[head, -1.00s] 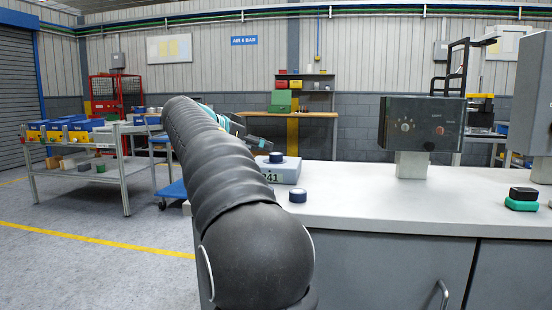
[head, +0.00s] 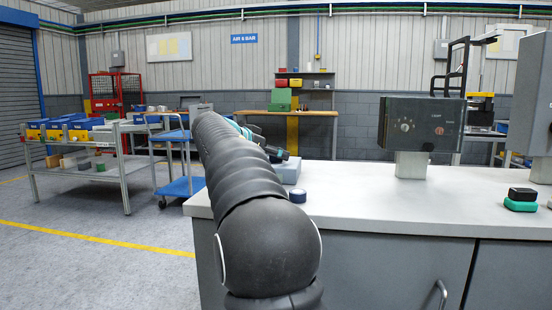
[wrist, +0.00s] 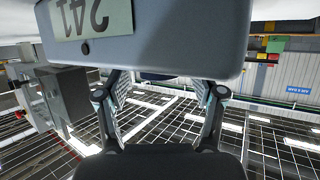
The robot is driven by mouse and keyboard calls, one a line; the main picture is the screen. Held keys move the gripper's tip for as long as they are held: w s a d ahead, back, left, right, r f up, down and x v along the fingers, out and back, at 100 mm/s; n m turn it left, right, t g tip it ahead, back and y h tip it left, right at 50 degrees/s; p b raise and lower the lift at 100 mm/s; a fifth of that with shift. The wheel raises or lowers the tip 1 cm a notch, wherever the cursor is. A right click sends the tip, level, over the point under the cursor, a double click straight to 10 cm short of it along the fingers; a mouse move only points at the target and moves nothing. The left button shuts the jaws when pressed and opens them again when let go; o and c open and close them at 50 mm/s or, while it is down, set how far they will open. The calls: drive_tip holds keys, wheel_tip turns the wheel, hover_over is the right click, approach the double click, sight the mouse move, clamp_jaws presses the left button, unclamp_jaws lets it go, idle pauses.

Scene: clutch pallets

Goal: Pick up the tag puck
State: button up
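Two dark blue round pucks with pale tops fit the tag puck; I cannot tell which is meant. One puck (head: 297,195) lies on the white counter in front of a grey-blue block. The other stood on that block (head: 291,172) in the earlier head view; my gripper now covers it there. In the wrist view a dark blue strip of this puck (wrist: 158,76) shows past the edge of the block (wrist: 180,45), which bears a "241" label. My gripper (wrist: 160,82) is open, its fingers apart on either side of the strip. Contact cannot be seen.
The counter (head: 370,215) is clear to the right of the block. A grey control box (head: 422,125) stands on a post at the back. A black and a green case (head: 521,199) are stacked at the right. A blue cart (head: 183,187) stands left of the counter.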

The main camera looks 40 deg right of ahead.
drive_tip(key=c, duration=0.9)
drive_tip(key=shift+r, duration=0.15)
drive_tip(key=shift+c, duration=0.2)
